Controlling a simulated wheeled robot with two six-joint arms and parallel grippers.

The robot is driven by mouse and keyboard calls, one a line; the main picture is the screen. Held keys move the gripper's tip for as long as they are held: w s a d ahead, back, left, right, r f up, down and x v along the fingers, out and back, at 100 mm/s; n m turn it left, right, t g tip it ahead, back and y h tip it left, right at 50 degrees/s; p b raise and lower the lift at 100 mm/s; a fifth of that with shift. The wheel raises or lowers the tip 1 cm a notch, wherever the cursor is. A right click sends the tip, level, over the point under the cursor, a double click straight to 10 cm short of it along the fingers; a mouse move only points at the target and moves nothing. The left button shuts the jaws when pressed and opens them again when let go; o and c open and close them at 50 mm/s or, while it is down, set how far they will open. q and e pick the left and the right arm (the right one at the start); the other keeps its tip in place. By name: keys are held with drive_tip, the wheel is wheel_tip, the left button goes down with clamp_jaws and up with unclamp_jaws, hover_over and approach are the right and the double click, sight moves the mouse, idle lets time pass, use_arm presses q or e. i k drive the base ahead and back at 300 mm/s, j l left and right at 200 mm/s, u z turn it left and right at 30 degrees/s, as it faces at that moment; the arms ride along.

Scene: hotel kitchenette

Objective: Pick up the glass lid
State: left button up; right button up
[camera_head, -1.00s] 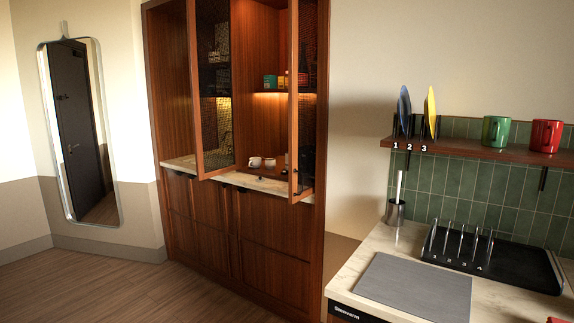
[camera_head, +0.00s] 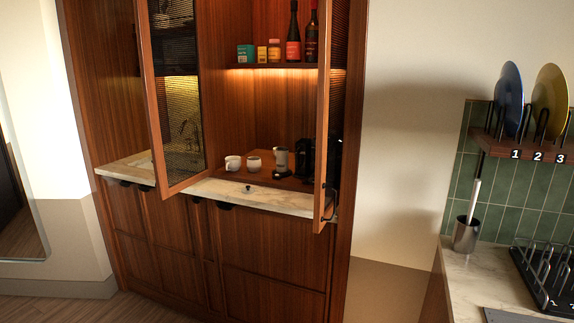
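A small dark knob with a pale, see-through disc around it, which looks like the glass lid (camera_head: 248,189), lies on the marble counter (camera_head: 275,200) of the wooden cabinet. It sits near the counter's front edge, between the two open cabinet doors, in front of the white cups. It is small in the picture and its rim is hard to make out. Neither of my grippers shows in the head view.
The left glazed door (camera_head: 180,115) and the right door (camera_head: 322,120) stand open, jutting out. Behind the lid are a white cup (camera_head: 233,163), another cup (camera_head: 254,164), a grinder-like item (camera_head: 281,160) and a black machine (camera_head: 305,158). A dish rack (camera_head: 545,275) stands right.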

sight(248, 189)
drive_tip(key=i+j+z, duration=0.15)
drive_tip(key=i+j, duration=0.15)
drive_tip(key=i+j+z, duration=0.15)
drive_tip(key=j, duration=0.25)
drive_tip(key=i+j+z, duration=0.15)
drive_tip(key=i+j, duration=0.15)
drive_tip(key=j, duration=0.1)
